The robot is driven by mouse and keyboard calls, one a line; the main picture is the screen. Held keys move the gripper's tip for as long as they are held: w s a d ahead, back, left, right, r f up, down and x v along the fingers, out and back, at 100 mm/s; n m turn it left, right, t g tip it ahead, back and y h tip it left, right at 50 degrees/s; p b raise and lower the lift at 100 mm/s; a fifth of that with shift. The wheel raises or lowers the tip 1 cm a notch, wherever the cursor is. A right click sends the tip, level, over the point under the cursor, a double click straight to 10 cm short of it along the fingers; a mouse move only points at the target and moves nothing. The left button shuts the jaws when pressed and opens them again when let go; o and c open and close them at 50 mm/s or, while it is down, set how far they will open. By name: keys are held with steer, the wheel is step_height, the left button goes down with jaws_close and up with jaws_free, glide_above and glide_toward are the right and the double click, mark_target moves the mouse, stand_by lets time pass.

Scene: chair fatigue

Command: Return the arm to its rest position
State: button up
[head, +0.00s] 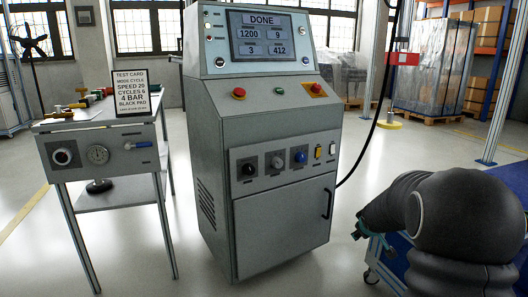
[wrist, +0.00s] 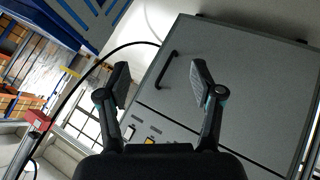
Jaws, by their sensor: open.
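My arm, in a dark grey sleeve, shows at the lower right of the head view, bent low over the blue base. The end of my gripper (head: 362,229) shows there at the arm's left side, to the right of the grey control cabinet (head: 284,215) and apart from it. In the wrist view my gripper (wrist: 160,80) is open with its two fingers spread and nothing between them. The cabinet door (wrist: 245,95) and its black handle (wrist: 168,70) lie beyond the fingers, and the view is tilted.
The cabinet's screen (head: 262,38) reads DONE. A side table (head: 105,115) with a test card (head: 132,92) stands at the left. A black cable (head: 385,95) hangs behind the cabinet at right. Wrapped pallets (head: 425,75) stand at the back right. Floor between is clear.

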steer(key=s+a+r+m+g+y+p, duration=0.15)
steer(key=s+a+r, duration=0.25)
steer(key=s, duration=0.7)
steer(key=s+a+r+m+g+p, duration=0.25)
steer(key=s+a, duration=0.25)
steer(key=s, duration=0.6)
steer(key=s+a+r+m+g+y+p, duration=0.15)
steer(key=s+a+r, duration=0.25)
steer(key=s, duration=0.8)
steer(key=s+a+r+t+p, duration=0.2)
steer(key=s+a+r+p, duration=0.1)
steer(key=s+r, duration=0.3)
steer(key=shift+s+a+r, duration=0.3)
steer(key=shift+a+r, duration=0.1)
steer(key=shift+r, duration=1)
steer(key=shift+n, duration=0.25)
